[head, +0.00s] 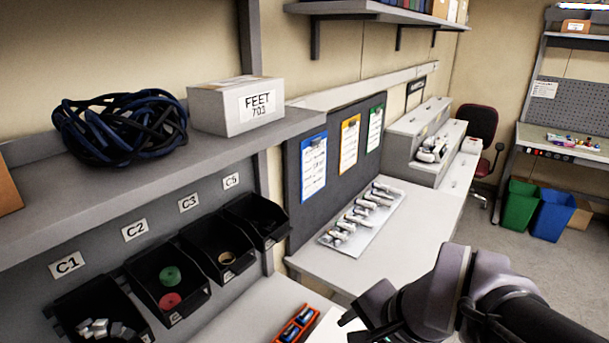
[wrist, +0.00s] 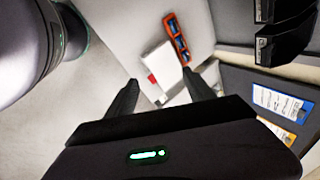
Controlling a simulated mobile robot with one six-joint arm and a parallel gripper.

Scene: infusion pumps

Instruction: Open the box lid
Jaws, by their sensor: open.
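My gripper (wrist: 160,90) is open and empty in the wrist view, its two dark fingers spread apart. A small white box (wrist: 158,62) with a red mark on its left side lies on the light bench beyond and between the fingertips. I cannot tell how its lid sits, and the fingers do not visibly touch it. A white box labelled FEET 703 (head: 212,109) stands on the left shelf and looks closed.
An orange tray (head: 284,341) with blue items lies on the bench at bottom centre. Black bins (head: 185,300) line the wall at left. A cable coil (head: 105,127) lies on the shelf above. A tray of pale devices (head: 332,240) sits farther along the bench.

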